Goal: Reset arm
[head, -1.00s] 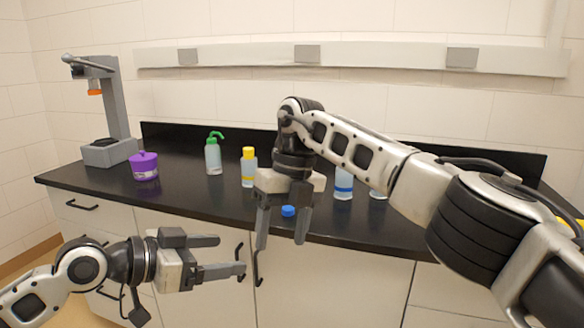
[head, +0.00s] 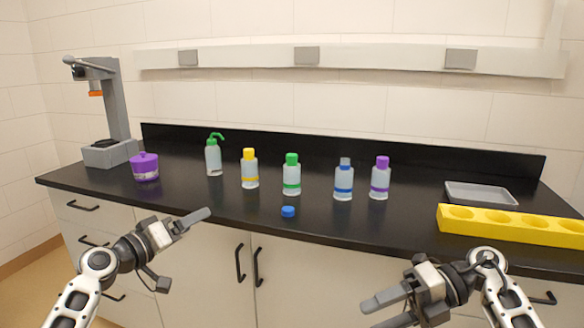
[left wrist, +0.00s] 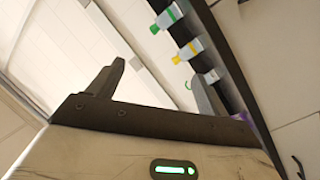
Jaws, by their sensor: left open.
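My left gripper (head: 192,224) is open and empty in front of the counter at the lower left, below the countertop edge. In the left wrist view its two fingers (left wrist: 155,90) stand wide apart with nothing between them. My right gripper (head: 372,314) is in front of the cabinets at the lower right, its fingers apart and nothing seen between them. Both grippers are clear of the bottles.
On the black counter (head: 240,205) stand yellow (head: 250,170), green (head: 291,176), blue-banded (head: 344,182) and purple (head: 380,180) bottles. A blue cap (head: 288,211) lies in front. A purple jar (head: 145,167), wash bottle (head: 213,157), yellow rack (head: 510,224) and grey tray (head: 481,194) are also there.

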